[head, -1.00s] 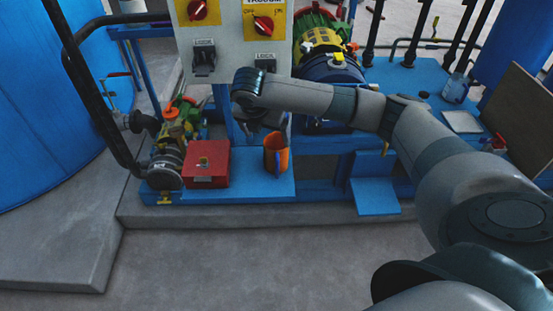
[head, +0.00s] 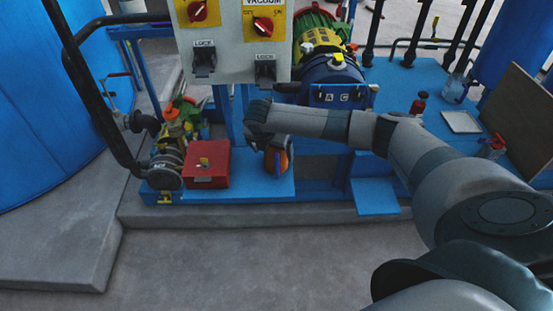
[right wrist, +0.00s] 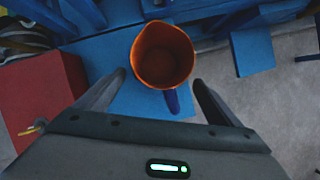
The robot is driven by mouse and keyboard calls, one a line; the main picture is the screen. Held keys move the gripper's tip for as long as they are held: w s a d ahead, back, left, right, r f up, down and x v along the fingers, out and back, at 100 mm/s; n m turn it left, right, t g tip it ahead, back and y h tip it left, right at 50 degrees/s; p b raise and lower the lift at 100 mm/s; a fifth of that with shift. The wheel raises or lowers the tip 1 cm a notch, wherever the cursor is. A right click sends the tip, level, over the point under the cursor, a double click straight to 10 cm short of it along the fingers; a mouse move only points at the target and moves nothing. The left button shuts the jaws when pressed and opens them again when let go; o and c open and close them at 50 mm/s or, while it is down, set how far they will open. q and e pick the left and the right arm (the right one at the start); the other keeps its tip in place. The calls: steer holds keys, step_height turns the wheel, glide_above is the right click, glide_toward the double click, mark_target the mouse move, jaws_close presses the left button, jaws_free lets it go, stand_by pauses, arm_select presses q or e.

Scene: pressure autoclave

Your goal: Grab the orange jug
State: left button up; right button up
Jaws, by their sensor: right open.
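The orange jug (head: 285,161) with a blue handle stands upright on a blue platform, right of the red box. In the head view my right gripper (head: 272,147) is over it and hides its upper part. In the right wrist view I look down into the jug's open mouth (right wrist: 162,54); its blue handle points toward the gripper. My right gripper (right wrist: 159,78) is open, one finger on each side of the handle end, with the jug's body just beyond the fingertips. I see no contact. My left gripper is in neither view.
A red box (head: 207,165) stands left of the jug and shows at the left in the right wrist view. Blue platform (head: 240,189) is bare in front of the jug.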

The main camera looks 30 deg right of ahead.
stand_by(0.3)
steer(key=shift+x, duration=2.6)
steer(key=shift+w+d+r, duration=0.1)
steer(key=shift+w+d, duration=0.05)
steer(key=shift+w, duration=0.05)
steer(key=shift+c, duration=0.7)
steer(key=c, duration=1.1)
